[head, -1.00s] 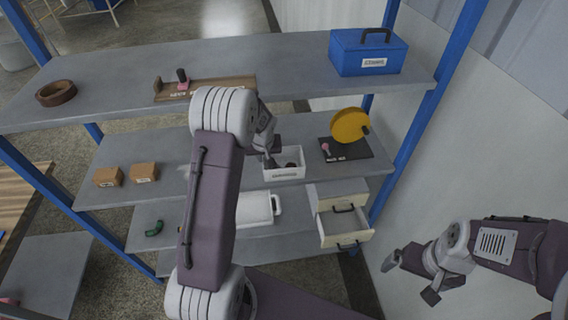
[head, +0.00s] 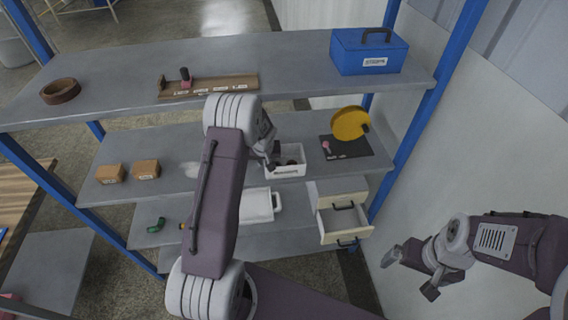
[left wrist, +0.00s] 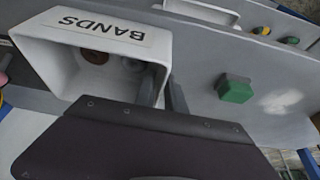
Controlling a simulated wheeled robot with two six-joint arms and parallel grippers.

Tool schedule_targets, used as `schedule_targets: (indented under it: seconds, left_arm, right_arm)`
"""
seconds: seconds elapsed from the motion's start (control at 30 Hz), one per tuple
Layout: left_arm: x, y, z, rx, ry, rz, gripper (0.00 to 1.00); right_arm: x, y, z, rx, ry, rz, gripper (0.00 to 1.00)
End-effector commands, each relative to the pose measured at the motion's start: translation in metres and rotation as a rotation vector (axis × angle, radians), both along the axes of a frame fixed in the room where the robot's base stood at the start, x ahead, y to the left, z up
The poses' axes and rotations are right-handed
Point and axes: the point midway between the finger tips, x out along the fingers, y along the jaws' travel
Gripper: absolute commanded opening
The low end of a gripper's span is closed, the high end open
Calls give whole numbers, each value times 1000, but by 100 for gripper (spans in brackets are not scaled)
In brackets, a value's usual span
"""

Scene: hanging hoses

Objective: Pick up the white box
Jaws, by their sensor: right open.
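The white box (head: 284,171) is an open bin on the middle shelf. In the left wrist view the white box (left wrist: 120,36) carries a BANDS label and has small round things inside. My left gripper (head: 268,160) is at its left side, partly hidden by my own arm. In the left wrist view the dark fingers of my left gripper (left wrist: 164,88) stand on either side of one box wall, one inside and one outside. Whether they pinch the wall is not clear. My right gripper (head: 409,271) is open and empty at the right, away from the shelves.
A black board with a yellow disc (head: 350,123) stands right of the box. Two brown boxes (head: 145,169) are to its left. A green block (left wrist: 236,88) lies near the box. Below are a white container (head: 258,205) and drawers (head: 340,215).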

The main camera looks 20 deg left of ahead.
Motion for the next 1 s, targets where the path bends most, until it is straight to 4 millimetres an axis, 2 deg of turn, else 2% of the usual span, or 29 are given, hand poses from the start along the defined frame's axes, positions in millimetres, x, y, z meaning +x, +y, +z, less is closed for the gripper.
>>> schedule_targets:
  seconds: [0.57,0.63,1.0]
  left_arm:
    - [0,0,-3,0,0,-1,15]
    - [0,0,-3,0,0,-1,1]
    - [0,0,-3,0,0,-1,0]
  right_arm:
    - [0,0,-5,0,0,0,100]
    - [0,0,-5,0,0,0,100]
    - [0,0,-5,0,0,0,100]
